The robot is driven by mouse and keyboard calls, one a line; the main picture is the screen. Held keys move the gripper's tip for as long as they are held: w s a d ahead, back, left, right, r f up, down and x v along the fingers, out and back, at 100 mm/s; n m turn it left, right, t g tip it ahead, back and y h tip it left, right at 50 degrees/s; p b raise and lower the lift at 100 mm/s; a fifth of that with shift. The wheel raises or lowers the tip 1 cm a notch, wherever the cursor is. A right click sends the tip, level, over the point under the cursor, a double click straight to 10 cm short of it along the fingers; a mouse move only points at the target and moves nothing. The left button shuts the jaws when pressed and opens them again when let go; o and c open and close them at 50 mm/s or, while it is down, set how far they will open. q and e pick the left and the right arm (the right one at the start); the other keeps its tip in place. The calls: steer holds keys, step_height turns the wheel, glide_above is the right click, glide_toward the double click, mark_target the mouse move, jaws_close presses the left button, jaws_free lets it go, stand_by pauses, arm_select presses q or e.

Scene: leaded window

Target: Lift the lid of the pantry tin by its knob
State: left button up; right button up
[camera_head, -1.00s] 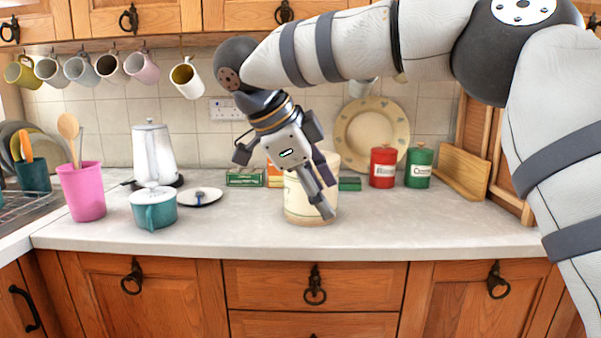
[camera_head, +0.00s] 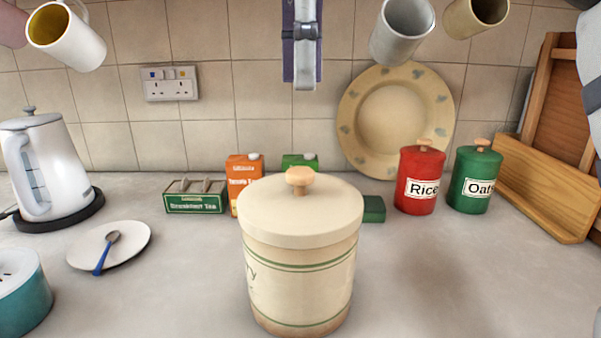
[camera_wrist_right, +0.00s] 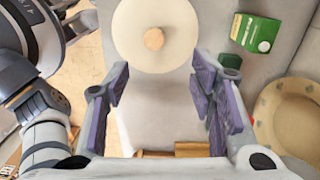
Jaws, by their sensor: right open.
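The cream pantry tin (camera_head: 300,285) with green bands stands upright on the counter in the head view. Its cream lid (camera_head: 270,212) is on, with a round wooden knob (camera_head: 299,178) on top. The lid (camera_wrist_right: 130,40) and knob (camera_wrist_right: 154,39) also show from above in the right wrist view. My right gripper (camera_head: 304,78) hangs above the knob in the head view, clear of it. In the right wrist view its purple-padded fingers (camera_wrist_right: 159,78) are apart, with nothing between them, and the knob lies beyond the fingertips.
A plate (camera_head: 390,120) leans behind. A tea box (camera_head: 195,197) and orange carton (camera_head: 243,175) stand behind left. Mugs (camera_head: 402,30) hang above.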

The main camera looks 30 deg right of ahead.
mark_target(300, 171)
steer(key=f, duration=1.1)
steer(key=shift+s+a+f, duration=0.35)
steer(key=shift+a+f, duration=0.05)
jaws_close()
